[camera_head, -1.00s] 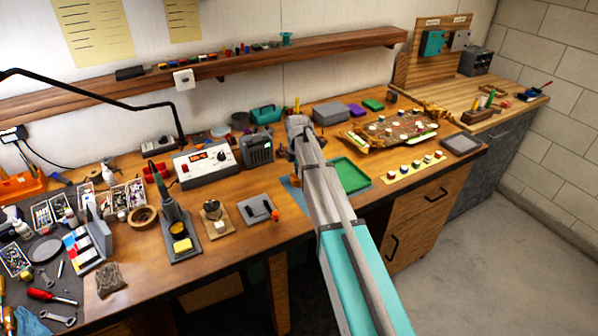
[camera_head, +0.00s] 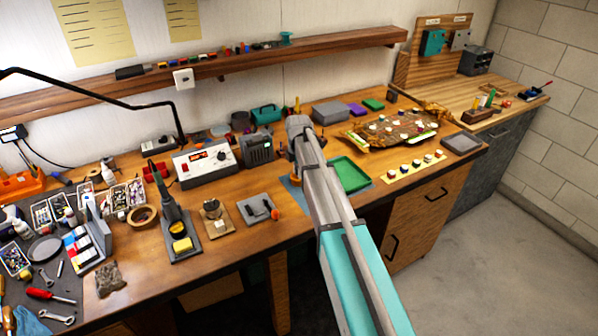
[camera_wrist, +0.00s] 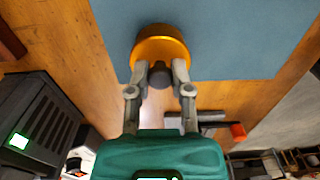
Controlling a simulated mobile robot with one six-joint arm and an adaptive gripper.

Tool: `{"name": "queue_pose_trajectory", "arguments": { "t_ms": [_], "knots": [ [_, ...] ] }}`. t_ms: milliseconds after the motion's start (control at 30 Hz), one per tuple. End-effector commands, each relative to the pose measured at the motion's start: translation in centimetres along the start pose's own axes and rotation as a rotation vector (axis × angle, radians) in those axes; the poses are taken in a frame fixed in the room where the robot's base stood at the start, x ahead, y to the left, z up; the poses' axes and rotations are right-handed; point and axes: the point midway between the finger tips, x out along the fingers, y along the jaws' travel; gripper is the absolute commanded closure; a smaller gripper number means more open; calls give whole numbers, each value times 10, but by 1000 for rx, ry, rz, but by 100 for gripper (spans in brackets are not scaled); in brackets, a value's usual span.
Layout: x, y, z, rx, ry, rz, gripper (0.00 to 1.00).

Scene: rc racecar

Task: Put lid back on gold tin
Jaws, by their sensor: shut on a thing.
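In the wrist view a round gold tin or its lid (camera_wrist: 160,43) is at the edge of the blue mat (camera_wrist: 235,40). A dark round knob (camera_wrist: 160,74) sits at its near side, between my fingertips. My gripper (camera_wrist: 160,72) is shut on this knob, which looks like the lid's handle. The fingers overlap the near edge of the gold rim. I cannot tell whether the lid and tin are touching or apart.
A green tray (camera_head: 350,175) lies just right of my arm. A grey power supply (camera_head: 205,162) and a dark box (camera_head: 257,148) stand to the left. A grey plate with an orange-handled tool (camera_head: 258,209) lies in front. Bench wood is bare near the front edge.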

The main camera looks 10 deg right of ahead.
Motion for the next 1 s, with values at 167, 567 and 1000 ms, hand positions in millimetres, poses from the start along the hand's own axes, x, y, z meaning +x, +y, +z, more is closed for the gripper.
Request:
{"name": "queue_pose_trajectory", "arguments": {
  "t_ms": [167, 567, 1000],
  "knots": [
    [1, 0, 0, 0, 0, 0, 96],
    [0, 0, 0, 0, 0, 0, 50],
    [0, 0, 1, 1, 0, 0, 19]
  ]
}}
